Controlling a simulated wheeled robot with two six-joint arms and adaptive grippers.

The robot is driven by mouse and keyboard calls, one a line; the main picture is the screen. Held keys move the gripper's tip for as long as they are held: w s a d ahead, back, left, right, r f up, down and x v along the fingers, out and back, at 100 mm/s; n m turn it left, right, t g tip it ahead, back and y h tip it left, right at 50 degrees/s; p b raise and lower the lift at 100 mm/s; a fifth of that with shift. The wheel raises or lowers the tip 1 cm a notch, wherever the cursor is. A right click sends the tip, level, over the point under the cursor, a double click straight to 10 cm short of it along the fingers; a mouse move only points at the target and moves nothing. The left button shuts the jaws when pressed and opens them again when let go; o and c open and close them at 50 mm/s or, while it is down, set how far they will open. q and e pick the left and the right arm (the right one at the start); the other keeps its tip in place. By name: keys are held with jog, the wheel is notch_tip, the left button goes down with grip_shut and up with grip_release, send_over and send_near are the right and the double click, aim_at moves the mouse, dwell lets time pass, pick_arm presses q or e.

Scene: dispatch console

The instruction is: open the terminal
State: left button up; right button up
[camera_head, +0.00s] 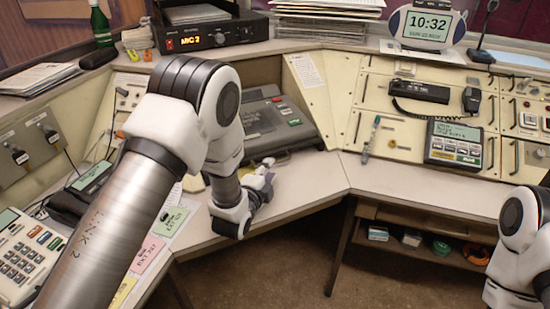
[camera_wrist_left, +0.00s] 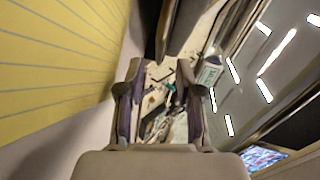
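The terminal (camera_head: 262,124) is a dark grey, flat case with a few small coloured keys, set into the angled middle part of the console. Its lid looks shut. My left gripper (camera_head: 264,178) is at the terminal's front edge, low over the desk, and my left arm covers part of the terminal's left side. In the left wrist view the gripper (camera_wrist_left: 161,95) has its two fingers apart with a gap between them. I cannot tell whether it touches the terminal. My right arm shows at the right edge, but its gripper is out of view.
A beige desk top (camera_head: 300,185) runs along the console, with free room right of my left gripper. A phone (camera_head: 28,258) and coloured notes (camera_head: 150,252) lie at left. A radio (camera_head: 208,35) stands behind. A keypad unit (camera_head: 454,145) is at right.

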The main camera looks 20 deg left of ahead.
pick_arm(q)
jog(key=w, duration=0.3)
jog(key=w+f, duration=0.1)
jog(key=w, duration=0.1)
jog(key=shift+w+d, duration=0.15)
jog(key=shift+w, duration=0.15)
grip_shut()
